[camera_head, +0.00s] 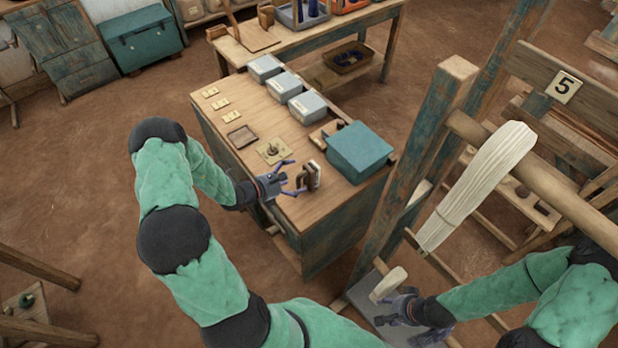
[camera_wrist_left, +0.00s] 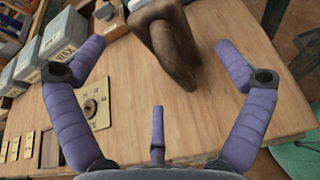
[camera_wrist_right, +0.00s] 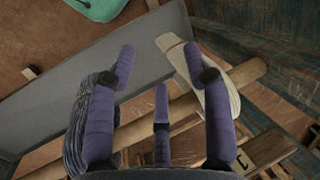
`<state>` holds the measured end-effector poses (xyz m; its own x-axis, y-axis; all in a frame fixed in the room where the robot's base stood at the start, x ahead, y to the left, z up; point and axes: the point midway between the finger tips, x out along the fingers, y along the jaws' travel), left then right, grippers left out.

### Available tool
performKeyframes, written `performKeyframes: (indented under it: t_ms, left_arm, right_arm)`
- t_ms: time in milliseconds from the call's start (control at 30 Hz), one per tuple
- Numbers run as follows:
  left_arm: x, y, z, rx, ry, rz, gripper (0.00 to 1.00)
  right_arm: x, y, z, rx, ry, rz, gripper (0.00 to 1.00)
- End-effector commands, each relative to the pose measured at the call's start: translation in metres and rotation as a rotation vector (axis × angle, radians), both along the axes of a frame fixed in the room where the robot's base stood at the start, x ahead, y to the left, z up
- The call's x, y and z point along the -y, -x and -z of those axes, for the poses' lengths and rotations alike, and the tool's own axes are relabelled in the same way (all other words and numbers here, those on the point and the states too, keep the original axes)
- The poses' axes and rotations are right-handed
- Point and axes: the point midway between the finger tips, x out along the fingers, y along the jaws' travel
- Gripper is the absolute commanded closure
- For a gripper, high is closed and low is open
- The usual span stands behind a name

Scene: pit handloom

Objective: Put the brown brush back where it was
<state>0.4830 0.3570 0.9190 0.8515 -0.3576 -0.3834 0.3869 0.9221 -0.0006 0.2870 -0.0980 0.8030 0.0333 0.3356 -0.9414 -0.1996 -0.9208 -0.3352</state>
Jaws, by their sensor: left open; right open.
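The brown brush (camera_head: 314,173) stands on the wooden top of the cabinet (camera_head: 243,105), in front of the teal box. It shows large at the top of the left wrist view (camera_wrist_left: 172,42), as a dark brown block with a paler part beside it. My left gripper (camera_head: 297,177) is open and empty, low over the cabinet top, with its fingers pointing at the brush and spread to either side of it. I cannot tell whether they touch it.
A teal box (camera_head: 360,152) stands behind the brush. Several grey lidded boxes (camera_head: 287,86), a knobbed plate (camera_head: 273,150) and a shallow brown tray (camera_head: 240,136) share the top. The loom post (camera_head: 418,160) and a pale yarn hank (camera_head: 475,188) stand to the right.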

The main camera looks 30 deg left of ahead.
Motion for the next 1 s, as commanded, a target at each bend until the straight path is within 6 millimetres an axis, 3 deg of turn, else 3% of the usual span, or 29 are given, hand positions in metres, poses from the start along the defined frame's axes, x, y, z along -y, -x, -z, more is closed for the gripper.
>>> performKeyframes:
  t_ms: [400, 700, 733, 933, 1000]
  left_arm:
    - [0.019, -0.040, 0.018, 0.001, 0.001, 0.002, 0.00]
    - [0.020, -0.044, 0.019, 0.000, 0.000, 0.000, 0.00]
    - [0.020, -0.044, 0.019, 0.000, 0.000, 0.000, 0.03]
    - [0.020, -0.044, 0.019, 0.000, 0.000, 0.000, 0.59]
    - [0.020, -0.044, 0.019, 0.000, 0.000, 0.000, 0.65]
  right_arm:
    - [0.000, 0.000, 0.004, 0.000, 0.000, 0.000, 0.49]
    - [0.000, 0.000, 0.004, 0.000, 0.000, 0.000, 0.49]
    - [0.000, 0.000, 0.004, 0.000, 0.000, 0.000, 0.49]
    - [0.000, 0.000, 0.004, 0.000, 0.000, 0.000, 0.49]
    - [0.000, 0.000, 0.004, 0.000, 0.000, 0.000, 0.49]
